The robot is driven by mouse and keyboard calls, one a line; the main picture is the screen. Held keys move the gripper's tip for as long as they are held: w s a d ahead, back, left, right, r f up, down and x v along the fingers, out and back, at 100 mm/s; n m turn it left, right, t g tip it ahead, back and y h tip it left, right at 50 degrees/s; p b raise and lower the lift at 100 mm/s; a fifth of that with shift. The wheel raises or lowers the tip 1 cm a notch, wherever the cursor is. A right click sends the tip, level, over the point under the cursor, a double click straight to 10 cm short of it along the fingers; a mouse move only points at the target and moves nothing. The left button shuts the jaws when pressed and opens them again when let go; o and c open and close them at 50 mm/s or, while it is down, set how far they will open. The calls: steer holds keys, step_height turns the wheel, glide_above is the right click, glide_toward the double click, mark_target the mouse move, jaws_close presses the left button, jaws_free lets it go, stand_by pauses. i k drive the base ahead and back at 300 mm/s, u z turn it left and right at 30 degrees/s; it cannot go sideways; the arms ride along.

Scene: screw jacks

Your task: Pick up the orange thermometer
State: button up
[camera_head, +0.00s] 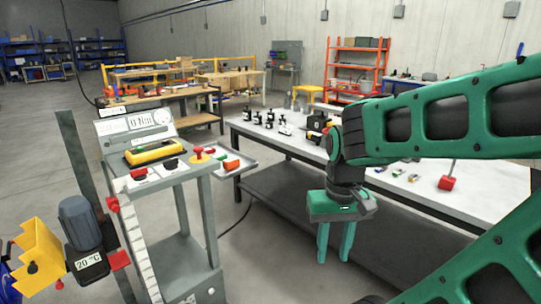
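My gripper (335,256) hangs pointing down in front of the long table, right of the grey instrument stand. Its two green fingers are apart with nothing visible between them. A small orange-red item (231,165) lies on the side tray (244,165) of the stand, left of and apart from my gripper. It may be the orange thermometer, but it is too small to tell for sure.
The grey stand (206,215) carries a yellow-and-black device (156,151), a dial and several knobs. Bare floor (265,260) lies between the stand and my gripper.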

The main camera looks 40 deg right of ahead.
mark_target(229, 164)
steer(key=z, duration=0.65)
steer(key=i, duration=0.95)
steer(key=z, duration=0.75)
